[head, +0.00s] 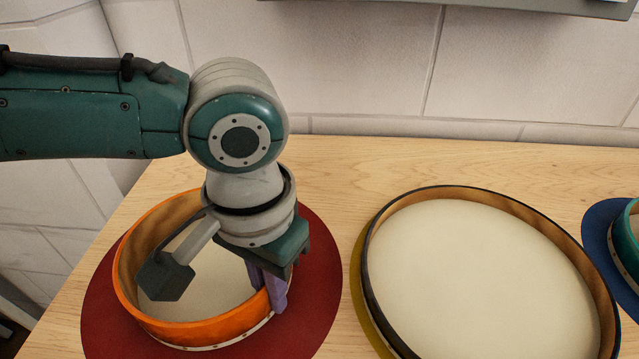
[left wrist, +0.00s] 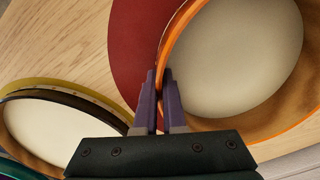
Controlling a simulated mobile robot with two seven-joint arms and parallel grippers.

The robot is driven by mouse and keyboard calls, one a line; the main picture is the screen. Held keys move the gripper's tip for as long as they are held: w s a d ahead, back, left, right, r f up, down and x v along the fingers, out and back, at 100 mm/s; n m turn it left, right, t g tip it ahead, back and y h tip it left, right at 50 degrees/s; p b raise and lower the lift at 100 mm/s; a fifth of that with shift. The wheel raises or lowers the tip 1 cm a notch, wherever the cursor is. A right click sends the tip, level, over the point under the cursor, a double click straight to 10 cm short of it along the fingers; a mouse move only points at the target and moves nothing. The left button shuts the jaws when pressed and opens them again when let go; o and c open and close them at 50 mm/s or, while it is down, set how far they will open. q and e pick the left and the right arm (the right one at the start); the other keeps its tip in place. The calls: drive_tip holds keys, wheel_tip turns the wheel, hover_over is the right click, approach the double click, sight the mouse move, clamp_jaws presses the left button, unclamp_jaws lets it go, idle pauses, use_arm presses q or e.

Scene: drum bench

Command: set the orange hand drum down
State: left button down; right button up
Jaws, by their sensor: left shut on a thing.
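The orange hand drum (head: 137,303) has an orange rim and a pale skin, and is over the round red mat (head: 319,270) at the left of the bench. I cannot tell for sure whether its underside touches the mat. My left gripper (head: 275,297) points down and is shut on the drum's near right rim, one purple finger on each side of the wall. In the left wrist view the fingers (left wrist: 160,95) pinch the rim of the orange drum (left wrist: 240,60), and the red mat (left wrist: 135,40) shows beside it. My arm hides part of the drum's far side.
A larger dark-rimmed drum (head: 480,270) lies on a yellow mat (head: 357,290) to the right. A teal drum (head: 628,235) on a blue mat (head: 598,222) is cut off at the right edge. Bare wood (head: 350,170) lies behind them, up to a white wall (head: 330,60).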

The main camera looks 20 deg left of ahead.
use_arm(q)
drive_tip(key=c, duration=1.5)
unclamp_jaws()
drive_tip(key=shift+f, duration=0.1)
drive_tip(key=o, duration=0.5)
wheel_tip(320, 180, up, 12)
drive_tip(key=p, duration=0.2)
drive_tip(key=s+d+f+m+t+h, duration=0.2)
drive_tip(key=s+d+h, duration=0.2)
drive_tip(key=s+d, duration=0.3)
drive_tip(key=s+a+f+n+y, duration=0.1)
drive_tip(key=s+a+y, duration=0.1)
drive_tip(key=a, duration=0.4)
drive_tip(key=s+a+n+t+y, duration=0.1)
drive_tip(key=s+a, duration=0.3)
drive_tip(key=a, duration=0.3)
drive_tip(key=shift+s+a+f+n+t+y, duration=0.15)
drive_tip(key=shift+s+f+n+t+y, duration=0.15)
drive_tip(key=shift+f+n+y, duration=0.1)
